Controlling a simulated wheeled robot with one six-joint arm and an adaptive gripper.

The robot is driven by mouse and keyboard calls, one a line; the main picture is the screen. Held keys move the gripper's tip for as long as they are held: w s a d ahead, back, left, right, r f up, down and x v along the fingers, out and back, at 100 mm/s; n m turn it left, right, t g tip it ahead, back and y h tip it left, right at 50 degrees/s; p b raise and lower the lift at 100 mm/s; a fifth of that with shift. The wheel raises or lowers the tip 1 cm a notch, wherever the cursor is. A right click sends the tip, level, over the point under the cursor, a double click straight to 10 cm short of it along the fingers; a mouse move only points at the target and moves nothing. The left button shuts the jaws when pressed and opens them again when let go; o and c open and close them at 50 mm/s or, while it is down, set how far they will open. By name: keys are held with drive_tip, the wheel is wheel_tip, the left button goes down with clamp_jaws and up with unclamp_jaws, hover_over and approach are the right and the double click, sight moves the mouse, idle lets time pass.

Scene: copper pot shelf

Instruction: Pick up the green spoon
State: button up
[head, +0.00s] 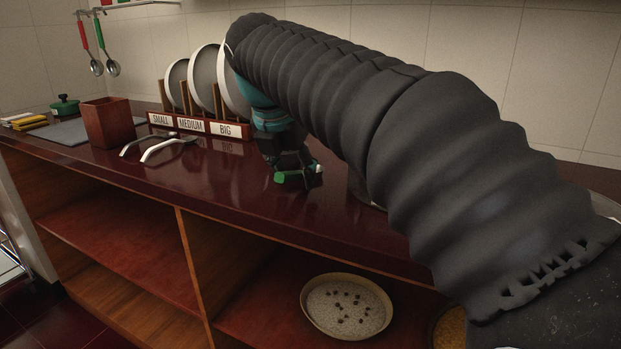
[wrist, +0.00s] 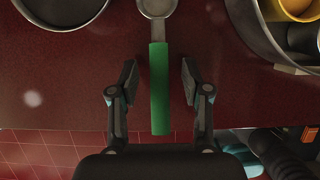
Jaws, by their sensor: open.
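In the wrist view, a spoon with a green handle (wrist: 160,88) and a metal bowl at the top of the frame appears over the dark red counter. My gripper (wrist: 159,80) is open, with one finger on each side of the green handle and a visible gap on both sides. Whether the fingers are level with the handle in height, I cannot tell. In the head view my gripper (head: 300,177) is low over the counter, with a bit of green at its fingertips. Another green-handled utensil (head: 100,35) hangs at the upper left.
A plate rack (head: 210,128) labelled SMALL, MEDIUM and BIG stands left of my gripper. A red-handled utensil (head: 83,35), a brown box (head: 107,123) and a green pot (head: 65,106) are further left. A round metal rim (wrist: 240,25) is at upper right in the wrist view.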

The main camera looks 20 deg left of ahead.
sight(300, 172)
drive_tip(key=shift+w+f, duration=0.1)
drive_tip(key=shift+f, duration=0.25)
drive_tip(key=shift+c, duration=0.3)
clamp_jaws()
drive_tip(key=shift+r, duration=0.15)
drive_tip(key=shift+r, duration=0.55)
drive_tip(key=r, duration=0.1)
drive_tip(key=d+r+p, duration=0.1)
drive_tip(key=r, duration=0.1)
drive_tip(key=shift+r, duration=0.25)
drive_tip(key=d+r+p, duration=0.1)
drive_tip(key=d+r, duration=0.5)
drive_tip(key=d, duration=0.4)
drive_tip(key=shift+d, duration=0.35)
